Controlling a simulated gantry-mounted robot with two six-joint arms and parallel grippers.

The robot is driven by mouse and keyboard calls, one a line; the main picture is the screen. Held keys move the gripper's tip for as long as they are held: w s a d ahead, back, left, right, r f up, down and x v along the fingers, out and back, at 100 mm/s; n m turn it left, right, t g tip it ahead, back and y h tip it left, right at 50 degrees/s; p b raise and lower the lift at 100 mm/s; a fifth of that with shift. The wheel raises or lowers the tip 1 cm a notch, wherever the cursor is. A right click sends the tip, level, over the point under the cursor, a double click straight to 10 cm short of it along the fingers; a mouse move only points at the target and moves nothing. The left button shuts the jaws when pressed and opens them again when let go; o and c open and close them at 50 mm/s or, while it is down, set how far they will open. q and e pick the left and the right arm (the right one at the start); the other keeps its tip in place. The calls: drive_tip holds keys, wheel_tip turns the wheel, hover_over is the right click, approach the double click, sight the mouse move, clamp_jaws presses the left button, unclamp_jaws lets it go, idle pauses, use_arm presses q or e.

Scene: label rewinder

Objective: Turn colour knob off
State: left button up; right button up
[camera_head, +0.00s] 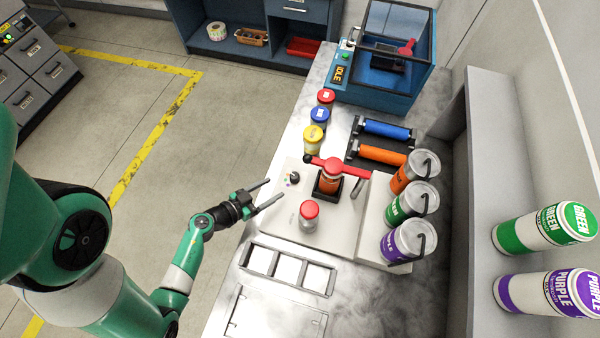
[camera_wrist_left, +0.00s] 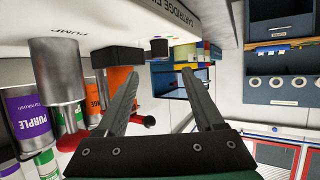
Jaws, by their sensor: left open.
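The colour knob (camera_head: 294,177) is a small dark knob on the white panel of the machine, with small coloured marks beside it. In the left wrist view, where the scene appears upside down, a dark knob (camera_wrist_left: 159,48) hangs from the panel beyond my fingertips. My left gripper (camera_head: 275,190) is open and empty, just left of the knob, its fingers pointing towards the panel; nothing shows between the fingers in the wrist view (camera_wrist_left: 160,74). I cannot tell which mark the knob points to. My right gripper is not in view.
A metal pump with a red top (camera_head: 309,212) stands near my fingers on the panel. Behind the knob are an orange cartridge in a black holder (camera_head: 328,182) and a red lever (camera_head: 340,167). Coloured jars (camera_head: 320,115) line the bench edge; canisters (camera_head: 411,198) stand right.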

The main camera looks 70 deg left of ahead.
sight(292, 177)
use_arm(q)
drive_tip(key=b+x, duration=0.2)
drive_tip(key=x, duration=0.9)
drive_tip(key=shift+r, duration=0.15)
drive_tip(key=shift+c, duration=0.2)
clamp_jaws()
